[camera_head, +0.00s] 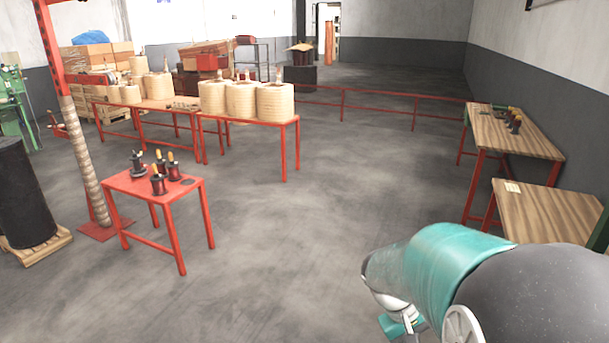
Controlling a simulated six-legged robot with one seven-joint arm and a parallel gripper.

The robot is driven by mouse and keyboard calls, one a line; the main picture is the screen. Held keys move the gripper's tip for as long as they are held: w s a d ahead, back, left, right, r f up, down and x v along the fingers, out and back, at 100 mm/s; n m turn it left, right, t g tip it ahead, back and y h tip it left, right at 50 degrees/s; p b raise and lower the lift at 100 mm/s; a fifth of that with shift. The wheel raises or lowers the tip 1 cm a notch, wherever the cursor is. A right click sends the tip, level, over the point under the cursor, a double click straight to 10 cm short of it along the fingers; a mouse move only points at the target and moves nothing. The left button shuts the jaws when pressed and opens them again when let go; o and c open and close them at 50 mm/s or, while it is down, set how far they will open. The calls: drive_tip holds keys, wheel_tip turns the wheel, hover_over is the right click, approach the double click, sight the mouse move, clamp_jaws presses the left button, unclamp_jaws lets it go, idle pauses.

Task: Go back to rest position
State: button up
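A large teal and dark grey part of my own arm (450,275) fills the lower right of the head view. Smaller white and teal parts of mine show below it at the bottom edge. The fingers of my gripper cannot be made out, so its state and anything in it are hidden.
A small red table (187,190) at left bears several dark parts with orange tops. A long red table (255,121) behind bears large pale coils (241,101). Wooden-topped tables (515,137) stand at right. A red rail (375,94) crosses the back. The middle floor is clear.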

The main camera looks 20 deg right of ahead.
drive_tip(key=s+a+r+t+y, duration=0.1)
drive_tip(key=a+r+t+y, duration=0.1)
drive_tip(key=a+r+t, duration=0.2)
drive_tip(key=a+r+n+t+y, duration=0.1)
drive_tip(key=a+r+t+y, duration=0.2)
drive_tip(key=a+r, duration=0.6)
drive_tip(key=a+t, duration=0.2)
drive_tip(key=a, duration=0.6)
drive_tip(key=shift+s+r+n, duration=0.3)
drive_tip(key=shift+s+r, duration=0.05)
drive_tip(key=shift+r, duration=0.05)
